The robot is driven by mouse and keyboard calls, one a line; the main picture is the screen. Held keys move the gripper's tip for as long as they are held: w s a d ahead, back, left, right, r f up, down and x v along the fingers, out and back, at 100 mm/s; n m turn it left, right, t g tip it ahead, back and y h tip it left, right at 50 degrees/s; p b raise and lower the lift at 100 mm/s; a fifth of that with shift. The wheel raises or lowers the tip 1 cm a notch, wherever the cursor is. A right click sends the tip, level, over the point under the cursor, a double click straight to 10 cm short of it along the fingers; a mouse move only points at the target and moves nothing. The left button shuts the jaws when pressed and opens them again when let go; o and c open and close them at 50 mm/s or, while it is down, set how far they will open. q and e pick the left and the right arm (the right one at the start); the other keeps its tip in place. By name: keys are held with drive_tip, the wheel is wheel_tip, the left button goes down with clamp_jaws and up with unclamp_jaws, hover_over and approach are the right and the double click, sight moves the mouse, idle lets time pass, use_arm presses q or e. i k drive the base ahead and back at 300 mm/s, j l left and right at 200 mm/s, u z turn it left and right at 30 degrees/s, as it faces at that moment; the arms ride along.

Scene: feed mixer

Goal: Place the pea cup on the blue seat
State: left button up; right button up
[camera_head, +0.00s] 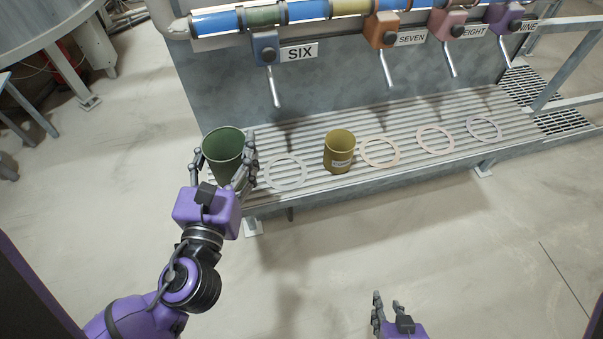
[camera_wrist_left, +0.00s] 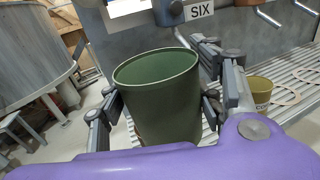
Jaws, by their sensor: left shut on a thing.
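A dark green cup (camera_head: 224,145), which I take as the pea cup though no label on it shows, is upright and empty inside. My left gripper (camera_head: 224,160) is shut on it, one finger on each side, at the left end of the ribbed shelf. The cup fills the middle of the left wrist view (camera_wrist_left: 160,95). A pale ring seat (camera_head: 285,171) lies just right of the cup, below the blue valve (camera_head: 265,48) marked SIX; its own tint looks nearly grey. My right gripper (camera_head: 387,305) is low in the head view, its fingers apart and empty.
An olive-yellow labelled cup (camera_head: 339,152) stands on the shelf (camera_head: 310,195) right of the pale seat. Orange (camera_head: 380,152), pink (camera_head: 435,139) and pale purple (camera_head: 484,128) rings lie further right. Valve levers hang above the shelf. The floor in front is clear.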

sight(285, 172)
drive_tip(key=l+u, duration=0.1)
drive_tip(key=l, duration=0.75)
drive_tip(key=k+l+u, duration=0.1)
drive_tip(key=l, duration=0.75)
drive_tip(key=k, duration=0.05)
